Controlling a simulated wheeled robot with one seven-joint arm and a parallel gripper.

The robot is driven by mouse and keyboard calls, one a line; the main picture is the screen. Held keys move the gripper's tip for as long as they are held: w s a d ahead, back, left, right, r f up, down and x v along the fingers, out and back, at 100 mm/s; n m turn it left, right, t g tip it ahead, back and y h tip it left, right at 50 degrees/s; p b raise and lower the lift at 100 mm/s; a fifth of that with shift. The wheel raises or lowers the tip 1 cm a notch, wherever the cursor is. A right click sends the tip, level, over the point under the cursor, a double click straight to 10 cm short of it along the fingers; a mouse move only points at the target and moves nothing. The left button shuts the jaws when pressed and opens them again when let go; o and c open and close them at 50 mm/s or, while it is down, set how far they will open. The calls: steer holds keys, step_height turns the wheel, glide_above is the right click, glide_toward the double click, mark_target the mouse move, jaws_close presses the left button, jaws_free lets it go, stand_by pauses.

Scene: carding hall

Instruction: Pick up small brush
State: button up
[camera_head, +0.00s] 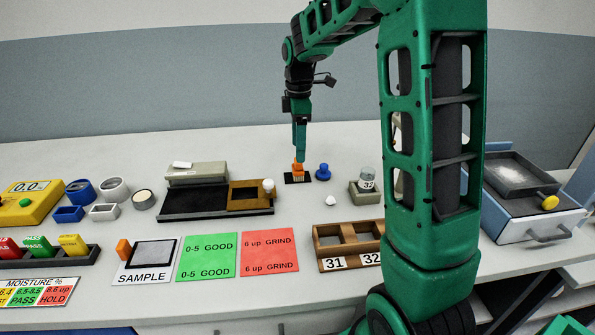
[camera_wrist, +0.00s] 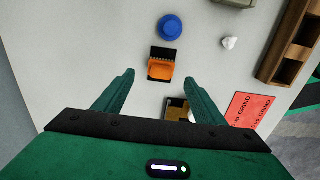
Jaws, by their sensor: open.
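The small brush (camera_head: 297,169) has an orange handle and stands on a small black pad (camera_head: 292,179) in the middle of the table. In the wrist view the orange brush (camera_wrist: 160,70) shows ahead of my fingertips, roughly between their lines. My gripper (camera_head: 300,157) is just above the brush in the head view, pointing down. In the wrist view my gripper (camera_wrist: 162,78) has its two green fingers spread wide with nothing between them. The brush's lower part is hard to make out.
A blue knobbed object (camera_head: 322,172) stands close to the right of the brush. A dark tray (camera_head: 196,205) lies to the left. Bare table lies behind the brush.

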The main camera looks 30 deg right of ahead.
steer(key=shift+s+a+f, duration=0.1)
steer(key=shift+f, duration=3.45)
steer(key=c, duration=1.3)
steer(key=shift+o, duration=0.2)
steer(key=shift+r, duration=0.15)
steer(key=shift+r, duration=0.6)
step_height(320, 180, up, 3)
steer(key=shift+f, duration=0.2)
steer(key=s+a+r, duration=0.3)
steer(key=a+r, duration=0.4)
steer(key=a, duration=0.4)
steer(key=shift+s, duration=0.3)
